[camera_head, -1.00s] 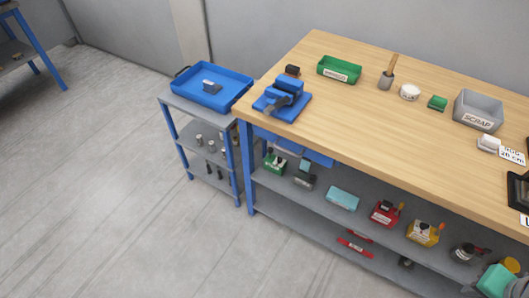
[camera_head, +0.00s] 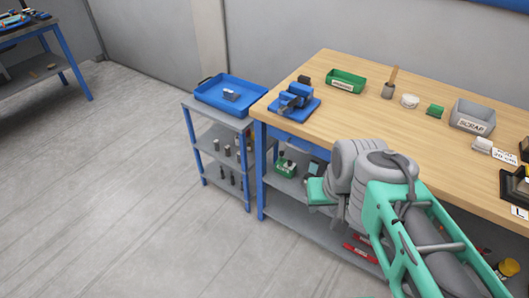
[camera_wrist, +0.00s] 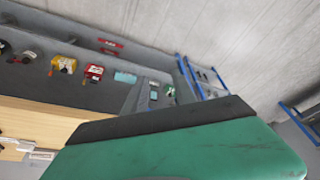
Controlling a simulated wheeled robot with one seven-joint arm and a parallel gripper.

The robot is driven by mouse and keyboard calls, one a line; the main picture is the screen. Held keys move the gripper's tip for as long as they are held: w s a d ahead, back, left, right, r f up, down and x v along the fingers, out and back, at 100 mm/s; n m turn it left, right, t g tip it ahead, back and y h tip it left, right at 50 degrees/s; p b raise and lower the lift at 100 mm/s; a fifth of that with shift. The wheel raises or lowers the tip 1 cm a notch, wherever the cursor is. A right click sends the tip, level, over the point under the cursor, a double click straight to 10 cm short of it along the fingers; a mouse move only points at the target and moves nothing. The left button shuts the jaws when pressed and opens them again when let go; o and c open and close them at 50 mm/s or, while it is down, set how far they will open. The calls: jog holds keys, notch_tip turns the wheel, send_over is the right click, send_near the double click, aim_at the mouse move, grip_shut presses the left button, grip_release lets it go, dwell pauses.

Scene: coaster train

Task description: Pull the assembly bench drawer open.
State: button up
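The wooden assembly bench (camera_head: 300,118) stands on blue legs on the right in the head view. A blue panel (camera_head: 292,145), likely the drawer front, shows under the left end of its top. My arm hides the panel's right part, so I cannot tell whether the drawer is open. My gripper (camera_head: 318,191) shows as a small green part left of the grey wrist, low in front of the bench; whether it touches anything is unclear. In the wrist view, a large green and black part of my gripper (camera_wrist: 170,145) fills the bottom; its finger opening is not visible.
A blue vise (camera_head: 295,100), green bin (camera_head: 346,81) and grey scrap bin (camera_head: 472,116) stand on the bench. A shelf cart with a blue tray (camera_head: 230,94) stands at its left. The lower shelf holds a green item (camera_head: 286,165). The floor at left is clear.

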jog(key=w+a+f+m+t+y+b, duration=0.2)
jog(key=w+a+f+t+y+b, duration=0.1)
jog(key=w+f+b, duration=0.95)
jog(key=m+t+y+b, duration=0.7)
jog(key=m+t+b, duration=0.15)
jog(key=b, duration=0.95)
send_near(298, 148)
jog(key=w+a+f, duration=0.1)
jog(key=w, duration=0.1)
jog(key=shift+n+t, duration=0.35)
jog(key=shift+t, duration=0.1)
jog(key=x, duration=0.8)
jog(key=shift+a+b, duration=0.1)
jog(key=shift+b, duration=0.25)
grip_shut()
